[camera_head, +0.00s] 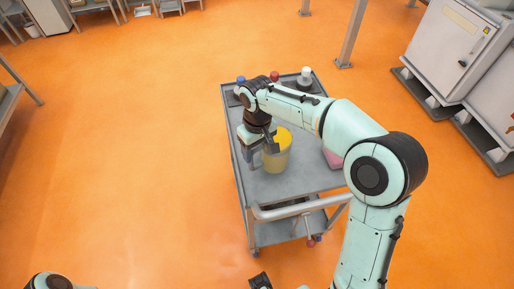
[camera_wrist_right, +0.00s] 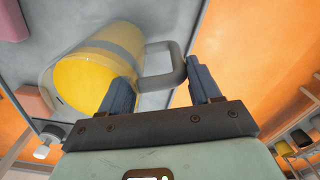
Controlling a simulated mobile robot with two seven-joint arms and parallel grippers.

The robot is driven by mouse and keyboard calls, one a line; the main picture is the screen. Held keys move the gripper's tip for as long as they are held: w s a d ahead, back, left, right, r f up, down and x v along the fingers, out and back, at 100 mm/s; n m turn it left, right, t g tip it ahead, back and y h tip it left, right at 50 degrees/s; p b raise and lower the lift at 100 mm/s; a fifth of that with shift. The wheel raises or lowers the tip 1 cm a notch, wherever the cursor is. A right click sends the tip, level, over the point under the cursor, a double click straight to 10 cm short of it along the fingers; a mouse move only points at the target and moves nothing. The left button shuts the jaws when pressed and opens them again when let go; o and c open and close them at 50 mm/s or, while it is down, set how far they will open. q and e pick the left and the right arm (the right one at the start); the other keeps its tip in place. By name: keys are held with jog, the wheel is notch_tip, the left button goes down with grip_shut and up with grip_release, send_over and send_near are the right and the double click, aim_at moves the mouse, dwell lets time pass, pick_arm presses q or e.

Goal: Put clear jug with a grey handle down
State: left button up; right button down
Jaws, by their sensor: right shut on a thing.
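The clear jug (camera_head: 277,158) holds something yellow and is over the front half of the grey cart top (camera_head: 300,181). My right gripper (camera_head: 268,143) is at its left side in the head view. In the right wrist view the jug (camera_wrist_right: 92,70) appears tilted, with its grey handle (camera_wrist_right: 176,62) between the two fingers of my right gripper (camera_wrist_right: 160,88). That gripper is shut on the handle. I cannot tell whether the jug's base touches the cart top. My left gripper does not show clearly.
Capped containers stand along the cart's back: blue (camera_head: 240,79), red (camera_head: 274,76) and white (camera_head: 305,74). A pink object (camera_head: 332,158) lies at the right edge, partly behind my arm. Cart top in front of the jug is bare. White cabinets (camera_head: 450,50) stand at the right.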

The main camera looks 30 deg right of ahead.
jog(key=shift+f, duration=0.1)
jog(key=shift+c, duration=1.1)
grip_release()
notch_tip(320, 180, up, 12)
jog(key=p, duration=0.2)
